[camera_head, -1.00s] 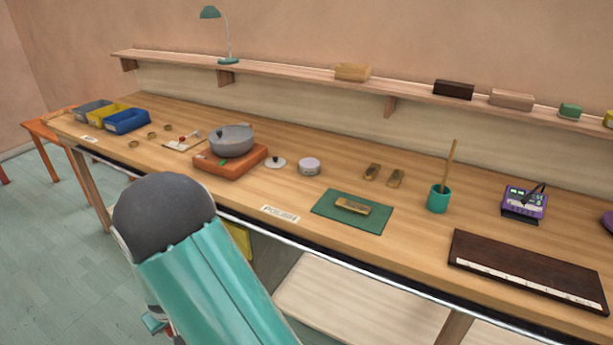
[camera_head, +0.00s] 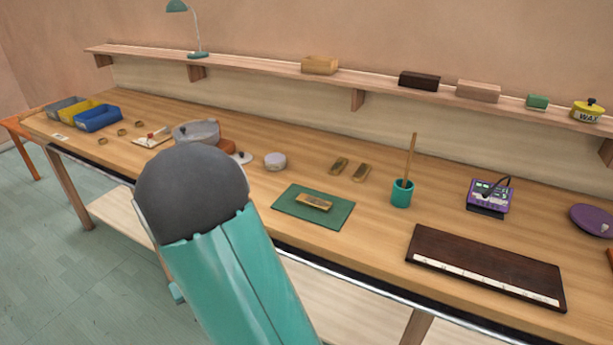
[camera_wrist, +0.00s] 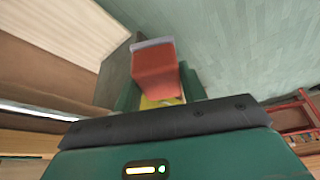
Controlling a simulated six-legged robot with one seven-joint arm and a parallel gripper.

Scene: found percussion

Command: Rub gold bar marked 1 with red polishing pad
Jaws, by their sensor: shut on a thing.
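The red polishing pad (camera_wrist: 155,72), a red block with a grey face, is between the fingers of my gripper (camera_wrist: 160,92) in the wrist view. My gripper is shut on it, over the floor and clear of the bench. In the head view my arm hides the gripper and pad. One gold bar (camera_head: 314,202) lies on the green mat (camera_head: 286,208) near the bench's front edge. Two more gold bars (camera_head: 339,165) (camera_head: 361,172) lie behind it on bare wood. I cannot read a number on any bar.
A teal cup with a stick (camera_head: 401,194) and a purple device (camera_head: 488,198) stand right of the bars. A dark board (camera_head: 480,260) lies at front right. A round pale tin (camera_head: 275,161) and grey pot (camera_head: 197,131) are left. Wood around the mat is clear.

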